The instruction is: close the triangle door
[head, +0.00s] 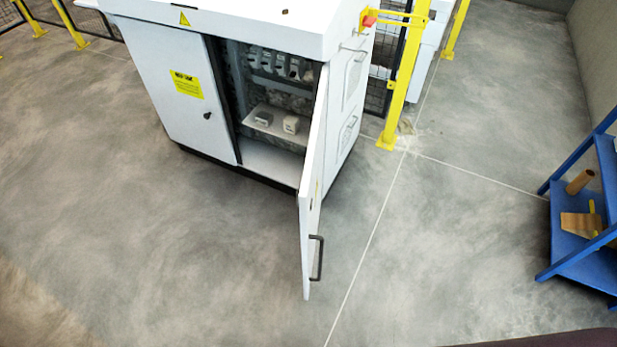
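A white cabinet (160,75) stands at the top centre of the head view. Its right-hand door (312,185) is swung wide open toward me and is seen nearly edge-on. A dark bar handle (317,258) sits near the door's free edge. The left-hand door (185,115) is shut, with a yellow label and a dark knob. A yellow triangle sign (184,19) is on the panel above it. Neither of my grippers is in view.
The open cabinet shows shelves with pale components (291,125). A yellow post (400,85) and mesh fence stand right of the cabinet. A blue shelf rack (580,225) is at the right edge. The grey floor before the cabinet is clear.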

